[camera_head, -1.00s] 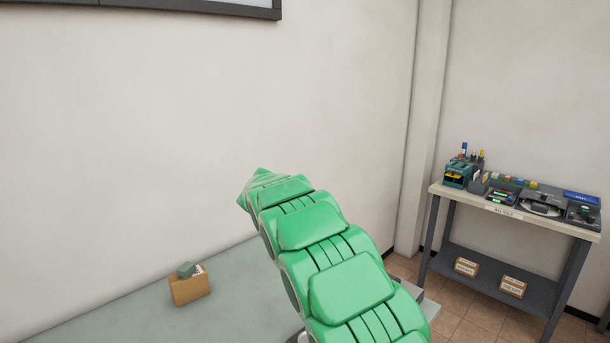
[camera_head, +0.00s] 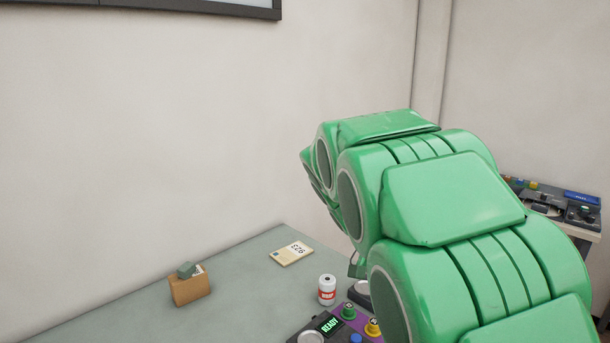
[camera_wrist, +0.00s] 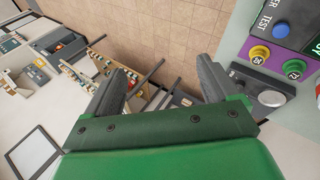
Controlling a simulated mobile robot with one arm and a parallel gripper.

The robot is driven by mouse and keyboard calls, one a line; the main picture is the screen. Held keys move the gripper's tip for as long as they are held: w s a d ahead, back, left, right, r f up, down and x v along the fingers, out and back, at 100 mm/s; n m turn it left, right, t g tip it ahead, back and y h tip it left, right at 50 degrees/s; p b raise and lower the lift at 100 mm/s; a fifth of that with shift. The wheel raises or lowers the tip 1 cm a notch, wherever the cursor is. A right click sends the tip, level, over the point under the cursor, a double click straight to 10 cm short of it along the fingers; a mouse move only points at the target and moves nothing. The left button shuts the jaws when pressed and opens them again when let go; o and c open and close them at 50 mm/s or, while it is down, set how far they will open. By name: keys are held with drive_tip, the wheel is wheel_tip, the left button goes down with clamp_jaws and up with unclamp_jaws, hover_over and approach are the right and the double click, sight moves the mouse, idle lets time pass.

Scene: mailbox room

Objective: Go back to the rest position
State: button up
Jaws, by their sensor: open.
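My green arm fills the right side of the head view, and its links hide my gripper there. In the wrist view my gripper (camera_wrist: 160,95) shows two dark grey fingers spread apart with nothing between them. The tiled floor and some furniture lie beyond the fingers. The gripper is beside a panel device, whose purple and grey face (camera_wrist: 284,60) is at the right of the wrist view, close to the right finger. I cannot tell whether they touch.
On the grey table (camera_head: 235,290) stand a brown box (camera_head: 190,289), a card marked 623 (camera_head: 291,253), a white can (camera_head: 327,290) and the button device with a READY display (camera_head: 330,325). A side bench (camera_head: 582,232) with equipment is partly hidden behind my arm.

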drive_tip(key=s+a+f+n+y, duration=0.1)
drive_tip(key=s+a+n+y, duration=0.1)
drive_tip(key=s, duration=1.3)
drive_tip(key=s+a+f+n+y, duration=0.2)
drive_tip(key=s+a+n+y, duration=0.1)
drive_tip(key=s, duration=1.2)
drive_tip(key=shift+a+f+n+t+y, duration=0.15)
drive_tip(key=shift+f+n+t+y, duration=0.25)
drive_tip(key=shift+y, duration=0.5)
drive_tip(key=shift+r, duration=0.15)
